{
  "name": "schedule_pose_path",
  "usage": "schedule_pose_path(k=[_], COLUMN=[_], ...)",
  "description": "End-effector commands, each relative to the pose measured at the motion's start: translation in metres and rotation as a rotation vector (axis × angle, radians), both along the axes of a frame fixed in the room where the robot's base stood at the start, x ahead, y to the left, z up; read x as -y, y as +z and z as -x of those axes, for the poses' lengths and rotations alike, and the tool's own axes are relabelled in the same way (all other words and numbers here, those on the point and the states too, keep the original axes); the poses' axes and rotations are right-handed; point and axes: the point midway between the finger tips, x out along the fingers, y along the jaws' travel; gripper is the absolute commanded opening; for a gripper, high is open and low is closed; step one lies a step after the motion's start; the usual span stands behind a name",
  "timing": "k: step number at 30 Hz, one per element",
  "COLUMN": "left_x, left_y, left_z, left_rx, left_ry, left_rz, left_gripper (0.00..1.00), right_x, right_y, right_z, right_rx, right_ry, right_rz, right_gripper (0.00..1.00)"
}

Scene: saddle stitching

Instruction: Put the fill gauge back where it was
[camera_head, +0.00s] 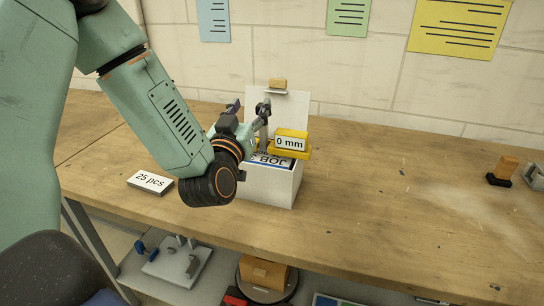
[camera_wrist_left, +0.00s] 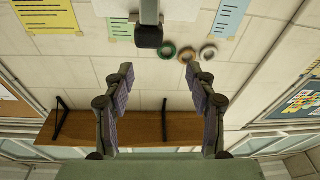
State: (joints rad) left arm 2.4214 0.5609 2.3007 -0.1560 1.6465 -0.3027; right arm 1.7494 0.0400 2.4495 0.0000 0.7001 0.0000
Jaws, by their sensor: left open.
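A yellow block labelled "0 mm" (camera_head: 291,140), which looks like the fill gauge, sits on a yellow base at the top of a white box (camera_head: 283,187). Printed sheets marked "JOB" lie in the box under it. My left gripper (camera_head: 250,107) is open, just left of the yellow block and in front of the box's tall white back panel. In the left wrist view its two fingers (camera_wrist_left: 158,78) stand apart with nothing between them. A grey post with a dark end (camera_wrist_left: 148,36) shows beyond the fingertips. My arm hides the box's left side.
A "25 pcs" sign (camera_head: 150,182) lies left of the box on the wooden table (camera_head: 390,215). A small block with an orange-brown top (camera_head: 503,170) stands far right. The table between is clear. A lower shelf holds a white-based device (camera_head: 178,262).

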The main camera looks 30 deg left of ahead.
Motion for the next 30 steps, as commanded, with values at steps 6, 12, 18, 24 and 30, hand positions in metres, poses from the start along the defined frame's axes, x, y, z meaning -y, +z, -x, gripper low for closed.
schedule_pose_path(k=[6, 12, 18, 24, 30], left_x=[0.004, 0.016, 0.013, 0.007, 0.0], left_y=[-0.002, -0.025, -0.026, -0.027, -0.028], left_z=[0.007, 0.011, -0.005, -0.025, -0.053], left_rx=[-0.034, -0.182, -0.188, -0.188, -0.187], left_ry=[-0.006, -0.045, -0.045, -0.044, -0.045], left_rz=[0.013, -0.045, -0.061, -0.059, -0.059], left_gripper=[0.57, 0.57, 0.57, 0.57, 0.57], right_x=[0.0, 0.0, 0.0, 0.0, 0.0], right_y=[-0.04, -0.037, -0.039, -0.041, -0.044], right_z=[0.0, 0.0, 0.0, 0.0, 0.0], right_rx=[0.0, 0.0, 0.0, 0.0, 0.0], right_ry=[0.0, 0.0, 0.0, 0.0, 0.0], right_rz=[0.0, 0.0, 0.0, 0.0, 0.0], right_gripper=[0.0, 0.0, 0.0, 0.0, 0.0])
